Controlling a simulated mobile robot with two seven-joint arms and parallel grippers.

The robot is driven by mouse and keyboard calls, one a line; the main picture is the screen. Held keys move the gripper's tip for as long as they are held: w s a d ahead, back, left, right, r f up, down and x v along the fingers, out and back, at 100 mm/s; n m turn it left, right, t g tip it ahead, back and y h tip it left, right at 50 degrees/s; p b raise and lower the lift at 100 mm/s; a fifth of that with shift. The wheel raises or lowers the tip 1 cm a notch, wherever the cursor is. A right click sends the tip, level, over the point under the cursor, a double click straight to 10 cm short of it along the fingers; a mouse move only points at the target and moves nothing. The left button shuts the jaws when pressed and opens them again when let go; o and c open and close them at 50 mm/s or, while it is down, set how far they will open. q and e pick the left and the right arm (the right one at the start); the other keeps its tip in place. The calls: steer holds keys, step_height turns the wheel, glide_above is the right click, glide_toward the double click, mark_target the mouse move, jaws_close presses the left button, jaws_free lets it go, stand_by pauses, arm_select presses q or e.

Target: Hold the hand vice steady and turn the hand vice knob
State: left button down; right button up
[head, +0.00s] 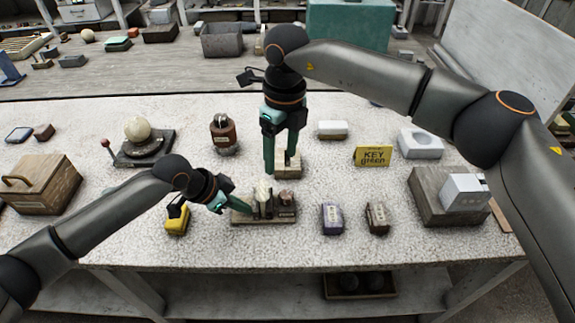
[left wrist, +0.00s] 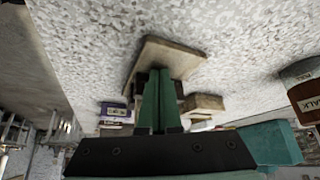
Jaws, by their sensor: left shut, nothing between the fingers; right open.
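A low dark stand (head: 270,218) with a pale upright piece and a small brown block on it stands near the table's front edge; it looks like the hand vice, but its knob is too small to make out. My left gripper (head: 246,207) is shut and empty at the stand's left end; I cannot tell whether it touches. In the left wrist view its closed fingers (left wrist: 160,100) overlap a tan block-like base (left wrist: 178,58). My right gripper (head: 280,170) is open, pointing down behind the stand, with its fingers around or just in front of a small cream block (head: 289,161).
A yellow object (head: 177,220) lies beside my left wrist. A purple box (head: 332,218) and a brown box (head: 377,217) stand right of the stand.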

steer(key=s+a+r+m+g+y, duration=0.1)
steer(key=a+r+y, duration=1.1)
steer(key=a, duration=0.4)
steer(key=w+r+m+t+y, duration=0.5)
steer(key=r+m, duration=0.1)
steer(key=r, duration=0.2)
steer(key=w+d+r+m+t, duration=0.3)
steer(key=w+d+m+t, duration=0.3)
steer(key=w+m+t, duration=0.25)
steer(key=w+d+f+m+t+h, duration=0.3)
steer(key=w+d+f+m+h, duration=0.15)
steer(key=d+m+h, duration=0.35)
steer(key=m+g+h, duration=0.5)
steer(key=g, duration=1)
glide_toward(288, 195)
steer(key=x, duration=0.9)
steer(key=shift+a+f, duration=0.1)
steer(key=shift+c, duration=0.2)
